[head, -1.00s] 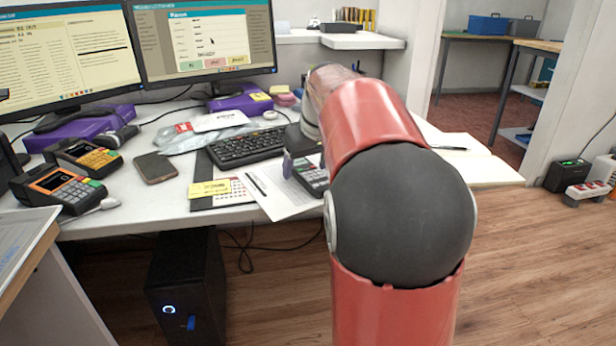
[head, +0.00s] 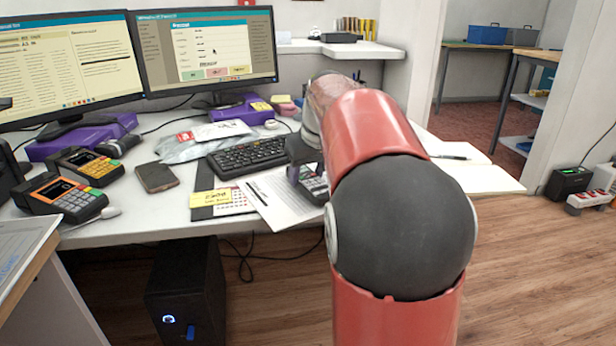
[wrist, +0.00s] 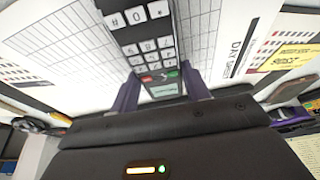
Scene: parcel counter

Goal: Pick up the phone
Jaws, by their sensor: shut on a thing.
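A dark handset with a number keypad, red and green keys and a small greenish screen, the keypad phone (wrist: 150,45), is between the purple fingers of my gripper (wrist: 162,88) in the wrist view. The fingers are shut on its two sides near the screen end. In the head view the keypad phone (head: 314,184) shows beside my arm, over or on white papers, partly hidden by the arm. I cannot tell whether it touches the papers. Another phone, a dark flat smartphone (head: 157,178), lies on the left of the desk, apart from my gripper.
A keyboard (head: 247,157) lies left of my gripper. Printed sheets (head: 275,200) and a yellow note (head: 210,198) lie near the front edge. Two card terminals (head: 62,198) (head: 86,163) stand at left. Monitors (head: 207,50) stand behind. An open notebook (head: 485,180) lies at right.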

